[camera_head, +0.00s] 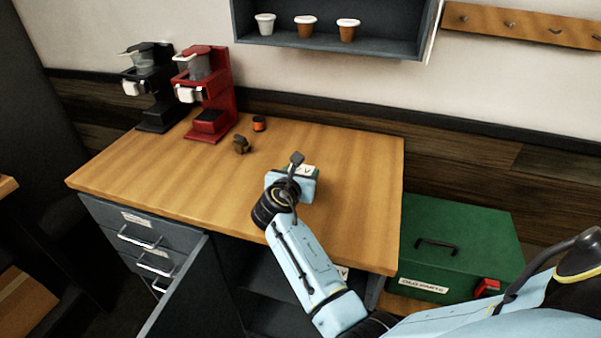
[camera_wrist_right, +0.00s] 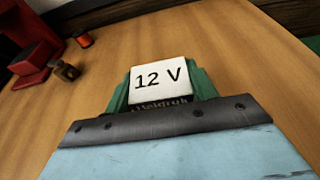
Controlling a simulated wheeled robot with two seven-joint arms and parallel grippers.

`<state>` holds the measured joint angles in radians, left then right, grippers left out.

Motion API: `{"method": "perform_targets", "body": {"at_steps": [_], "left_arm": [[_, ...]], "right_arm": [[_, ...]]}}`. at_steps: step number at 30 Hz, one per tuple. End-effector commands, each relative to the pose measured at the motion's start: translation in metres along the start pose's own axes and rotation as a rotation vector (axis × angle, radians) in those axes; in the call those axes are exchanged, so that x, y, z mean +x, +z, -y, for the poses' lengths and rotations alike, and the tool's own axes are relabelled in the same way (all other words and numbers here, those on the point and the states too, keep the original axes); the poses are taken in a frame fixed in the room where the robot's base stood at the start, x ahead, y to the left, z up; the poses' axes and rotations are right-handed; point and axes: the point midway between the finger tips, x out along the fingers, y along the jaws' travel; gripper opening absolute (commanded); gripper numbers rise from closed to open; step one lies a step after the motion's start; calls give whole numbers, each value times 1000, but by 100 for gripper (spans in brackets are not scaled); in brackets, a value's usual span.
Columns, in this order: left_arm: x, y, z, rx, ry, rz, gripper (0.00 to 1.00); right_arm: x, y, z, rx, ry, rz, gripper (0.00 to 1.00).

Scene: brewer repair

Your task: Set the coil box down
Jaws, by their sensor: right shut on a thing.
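My right gripper (camera_head: 292,182) is shut on the coil box. In the wrist view my gripper (camera_wrist_right: 165,122) hides the near part of the box. Whether the box's underside touches the tabletop (camera_head: 350,200) cannot be told. My left gripper is not in view.
A red brewer (camera_head: 215,100) and a black brewer (camera_head: 155,90) stand at the table's back left. A small brass-coloured part (camera_head: 241,144) and an orange-and-black cylinder (camera_head: 259,124) lie nearby. A green "OLD PARTS" box (camera_head: 460,250) stands right of the table. The tabletop around the coil box is clear.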

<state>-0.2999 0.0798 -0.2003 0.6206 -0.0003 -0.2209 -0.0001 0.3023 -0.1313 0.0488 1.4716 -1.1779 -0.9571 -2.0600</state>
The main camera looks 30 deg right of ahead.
Motion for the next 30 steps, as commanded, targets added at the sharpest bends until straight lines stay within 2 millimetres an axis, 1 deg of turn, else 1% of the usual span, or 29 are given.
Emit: {"method": "perform_targets", "body": {"at_steps": [1,2,6,14,17,20,30], "left_arm": [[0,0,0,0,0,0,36],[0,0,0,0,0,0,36],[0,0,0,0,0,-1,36],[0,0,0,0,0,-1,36],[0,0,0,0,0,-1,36],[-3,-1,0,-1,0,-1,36],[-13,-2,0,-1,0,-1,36]], "right_arm": [[1,-1,0,-2,0,2,28],[0,-1,0,-2,0,1,60],[0,-1,0,-1,0,0,78],[0,-1,0,-1,0,0,78],[-2,3,0,1,0,0,78],[-16,2,-1,-1,1,-1,78],[-87,2,0,0,0,-1,78]]}}
